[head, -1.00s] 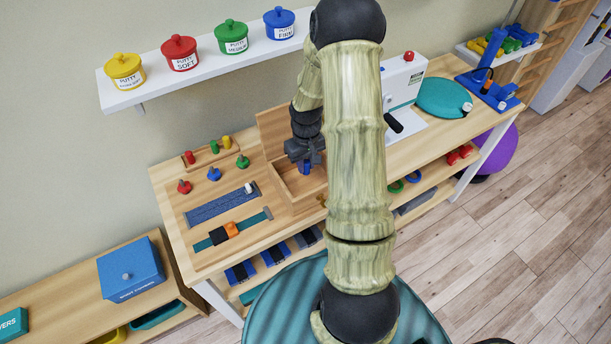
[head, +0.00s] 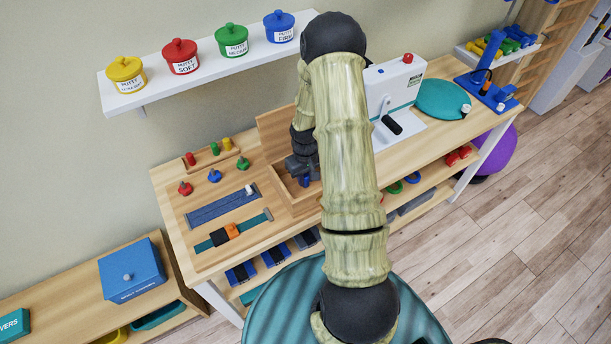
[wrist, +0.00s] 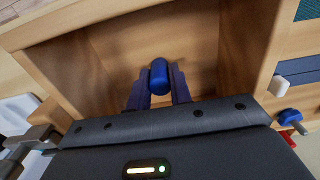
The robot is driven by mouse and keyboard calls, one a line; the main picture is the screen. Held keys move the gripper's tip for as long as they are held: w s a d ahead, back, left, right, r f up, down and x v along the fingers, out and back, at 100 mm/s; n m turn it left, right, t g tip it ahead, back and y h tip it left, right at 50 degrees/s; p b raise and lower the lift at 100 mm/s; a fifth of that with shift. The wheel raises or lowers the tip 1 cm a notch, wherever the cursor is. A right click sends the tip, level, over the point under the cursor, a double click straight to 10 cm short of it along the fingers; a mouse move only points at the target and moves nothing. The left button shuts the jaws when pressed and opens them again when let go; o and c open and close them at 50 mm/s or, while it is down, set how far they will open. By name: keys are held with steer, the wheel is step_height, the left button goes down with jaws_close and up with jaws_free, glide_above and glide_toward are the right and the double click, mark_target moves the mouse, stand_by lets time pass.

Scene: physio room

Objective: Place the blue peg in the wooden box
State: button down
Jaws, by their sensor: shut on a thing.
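The wooden box (head: 304,207) stands on the table with its lid raised at the back. My gripper (head: 304,182) is inside the box opening, pointing down. In the wrist view my gripper (wrist: 158,88) is shut on the blue peg (wrist: 159,76), which sits between the two fingers. The peg (head: 305,181) shows only as a small blue patch in the head view. The box walls (wrist: 243,50) surround the peg in the wrist view. I cannot tell whether the peg touches the box floor.
Left of the box are a peg rack (head: 208,153), a blue knob (head: 214,175), a red knob (head: 185,188), a green knob (head: 243,163) and two strap boards. A white machine (head: 392,90) stands right of my arm. A shelf with putty pots (head: 180,57) hangs above.

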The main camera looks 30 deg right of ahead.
mark_target(305, 175)
steer(key=shift+f, duration=0.15)
steer(key=c, duration=1.3)
jaws_free()
step_height(305, 175, up, 12)
steer(key=shift+r+b, duration=0.2)
steer(key=shift+b, duration=0.7)
